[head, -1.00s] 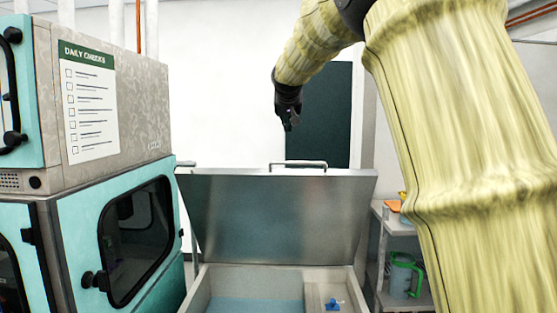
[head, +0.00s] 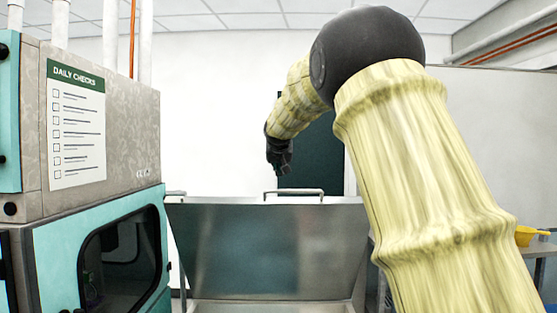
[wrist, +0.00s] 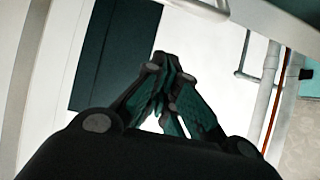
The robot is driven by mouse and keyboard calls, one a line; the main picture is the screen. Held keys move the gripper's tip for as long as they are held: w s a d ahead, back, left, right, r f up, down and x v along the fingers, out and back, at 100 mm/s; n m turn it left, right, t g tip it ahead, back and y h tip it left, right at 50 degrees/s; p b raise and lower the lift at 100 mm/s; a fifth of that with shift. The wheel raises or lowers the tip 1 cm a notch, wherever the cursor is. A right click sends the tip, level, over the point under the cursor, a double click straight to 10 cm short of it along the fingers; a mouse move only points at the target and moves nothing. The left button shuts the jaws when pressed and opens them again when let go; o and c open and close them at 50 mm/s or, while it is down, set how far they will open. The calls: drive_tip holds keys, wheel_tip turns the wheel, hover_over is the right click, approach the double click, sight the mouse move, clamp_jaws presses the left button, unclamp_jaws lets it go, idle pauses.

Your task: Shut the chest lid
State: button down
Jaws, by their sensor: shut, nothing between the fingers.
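The chest's metal lid (head: 265,250) stands open and steeply raised in the head view, with a bar handle (head: 293,192) along its top edge. Only a strip of the chest's rim (head: 265,306) shows below it; the inside is out of view. My gripper (head: 279,172) is shut and empty, pointing down just above the lid's top edge near the handle's left end. It looks apart from the lid, though its depth relative to it is hard to judge. In the wrist view my gripper's fingers (wrist: 162,62) meet at the tips. A pale edge, perhaps the lid, crosses the top right there.
A teal and grey machine (head: 105,255) with a dark window and a checklist sheet (head: 76,130) stands close on the left. A dark green panel (head: 325,160) is on the back wall. A yellow container (head: 525,236) sits on a shelf at right, beyond my arm.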

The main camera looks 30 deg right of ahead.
sight(280, 202)
drive_tip(key=shift+p+x, duration=1.05)
drive_tip(key=shift+x, duration=0.95)
drive_tip(key=shift+s+a+f+p, duration=0.15)
drive_tip(key=shift+f+p, duration=0.15)
drive_tip(key=shift+f, duration=0.2)
drive_tip(key=shift+s+a+f+p, duration=0.15)
drive_tip(key=shift+s+a+p, duration=0.1)
drive_tip(key=shift+s, duration=0.2)
drive_tip(key=shift+s+a+f+p, duration=0.2)
drive_tip(key=shift+s+a, duration=0.05)
drive_tip(key=shift+s, duration=0.2)
drive_tip(key=shift+s+a+f, duration=0.1)
drive_tip(key=shift+f, duration=0.4)
drive_tip(key=shift+s, duration=0.1)
